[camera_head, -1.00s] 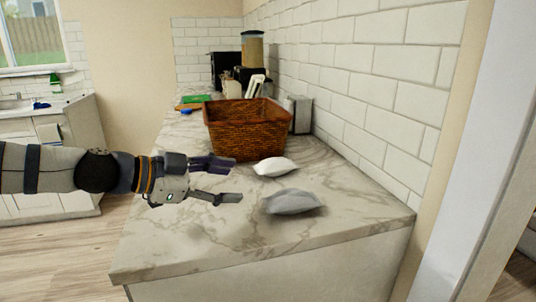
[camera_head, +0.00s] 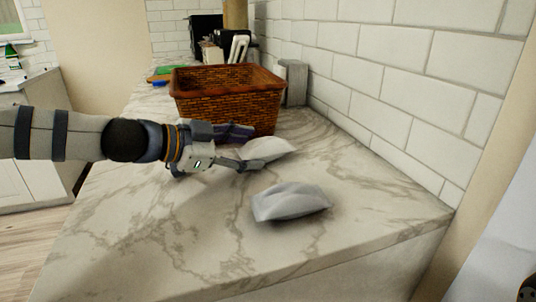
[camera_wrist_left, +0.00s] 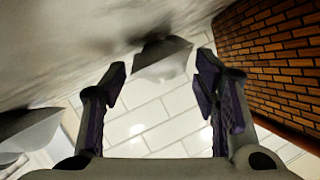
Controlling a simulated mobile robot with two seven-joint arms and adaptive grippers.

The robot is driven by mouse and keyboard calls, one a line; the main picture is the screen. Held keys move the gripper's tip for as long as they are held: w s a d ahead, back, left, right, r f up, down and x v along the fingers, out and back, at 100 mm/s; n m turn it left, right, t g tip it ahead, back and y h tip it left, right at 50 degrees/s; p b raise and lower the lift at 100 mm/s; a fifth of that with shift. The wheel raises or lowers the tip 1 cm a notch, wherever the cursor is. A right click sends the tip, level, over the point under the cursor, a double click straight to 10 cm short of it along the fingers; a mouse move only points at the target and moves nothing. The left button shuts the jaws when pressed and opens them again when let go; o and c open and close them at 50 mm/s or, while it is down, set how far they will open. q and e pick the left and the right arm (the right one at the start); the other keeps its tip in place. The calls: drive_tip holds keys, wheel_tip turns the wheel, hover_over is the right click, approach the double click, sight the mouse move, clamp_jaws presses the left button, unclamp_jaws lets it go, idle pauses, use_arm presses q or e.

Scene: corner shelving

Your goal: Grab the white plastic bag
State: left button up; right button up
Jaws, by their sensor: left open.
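The white plastic bag (camera_head: 272,150) lies on the marble counter in front of the wicker basket, a small pillow-shaped packet. My left gripper (camera_head: 254,147) reaches in from the left with its fingers apart, its fingertips at the bag's left end and partly covering it. In the left wrist view the bag (camera_wrist_left: 163,60) shows ahead, between the two open fingertips (camera_wrist_left: 162,64). I cannot tell whether the fingers touch it. A second, greyer bag (camera_head: 290,202) lies nearer on the counter; it also shows at the left of the wrist view (camera_wrist_left: 28,132). My right gripper is not in view.
The brown wicker basket (camera_head: 228,100) stands close behind the fingers, and its wall fills the right of the wrist view (camera_wrist_left: 275,60). A tiled wall (camera_head: 400,90) bounds the counter on the right. The front of the marble counter (camera_head: 170,245) is clear.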

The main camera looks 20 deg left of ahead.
use_arm(q)
drive_tip(key=shift+w+d+f, duration=0.25)
drive_tip(key=shift+w+d, duration=0.1)
drive_tip(key=shift+w, duration=0.05)
drive_tip(key=shift+r, duration=0.2)
drive_tip(key=c, duration=0.7)
